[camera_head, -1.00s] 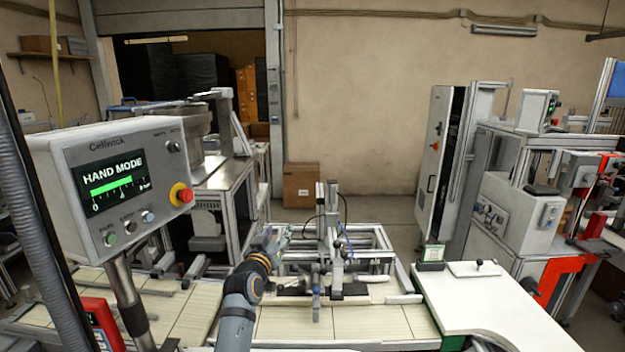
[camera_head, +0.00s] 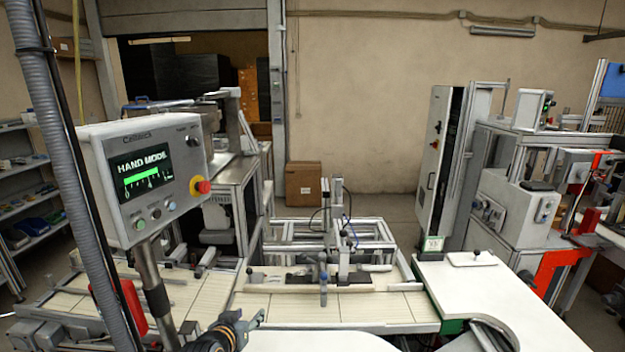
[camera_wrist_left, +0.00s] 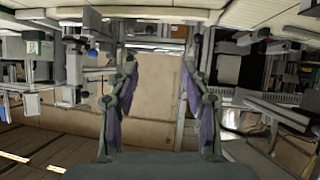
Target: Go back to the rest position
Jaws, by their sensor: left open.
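My left gripper (camera_head: 246,326) is low in the head view, left of the middle, close to the front edge of the slatted table. In the left wrist view its two fingers (camera_wrist_left: 158,85) stand wide apart with nothing between them.
A control panel (camera_head: 155,177) reading HAND MODE stands at left on a post. A metal fixture (camera_head: 335,250) sits on the slatted table (camera_head: 290,309). A white table (camera_head: 490,300) is at right. A cardboard box (camera_head: 303,184) stands on the floor behind.

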